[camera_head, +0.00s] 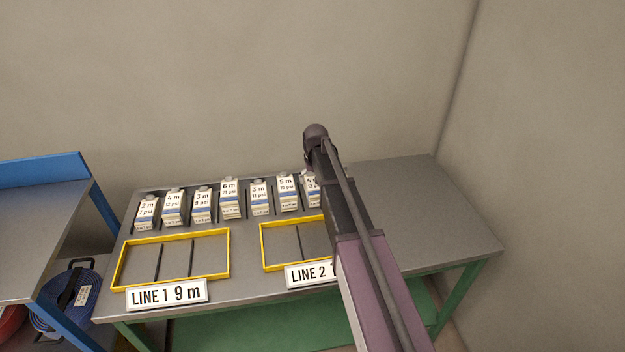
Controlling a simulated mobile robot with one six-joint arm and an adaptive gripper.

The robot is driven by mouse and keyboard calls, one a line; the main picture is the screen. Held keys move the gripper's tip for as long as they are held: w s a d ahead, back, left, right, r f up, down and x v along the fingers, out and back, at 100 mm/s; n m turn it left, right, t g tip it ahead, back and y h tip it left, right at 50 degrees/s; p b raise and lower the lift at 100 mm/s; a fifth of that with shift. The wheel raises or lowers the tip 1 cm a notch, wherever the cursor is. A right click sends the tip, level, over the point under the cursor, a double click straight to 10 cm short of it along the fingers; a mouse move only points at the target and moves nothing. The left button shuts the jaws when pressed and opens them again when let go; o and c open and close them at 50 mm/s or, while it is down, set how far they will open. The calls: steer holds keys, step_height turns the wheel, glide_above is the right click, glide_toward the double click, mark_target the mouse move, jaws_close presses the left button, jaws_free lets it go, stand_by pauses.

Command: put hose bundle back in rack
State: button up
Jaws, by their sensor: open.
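A blue coiled hose bundle (78,298) with a black strap and a white label lies low at the left, below the top of the blue-framed bench. Part of a red coil (10,322) shows beside it, cut off by the left edge. I cannot tell which coil the task means, and no rack shows clearly. My arm reaches up across the middle of the view, over the grey table. My gripper does not show; the arm's dark upper end stands before the back wall, far from the coils.
The grey table (440,215) on green legs holds several white labelled cartons (203,205) and two yellow frames (123,265), with signs LINE 1 9 m (167,294) and LINE 2 (308,273), partly hidden by my arm. Its right side is bare. The blue-edged bench (40,225) top is clear.

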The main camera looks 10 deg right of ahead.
mark_target(315, 186)
step_height(315, 186, up, 8)
steer(key=s+p, duration=0.1)
steer(key=p, duration=0.6)
stand_by(0.7)
steer(key=s+g, duration=0.1)
steer(key=s, duration=2.6)
steer(key=shift+s+a, duration=0.2)
steer(key=shift+s, duration=0.15)
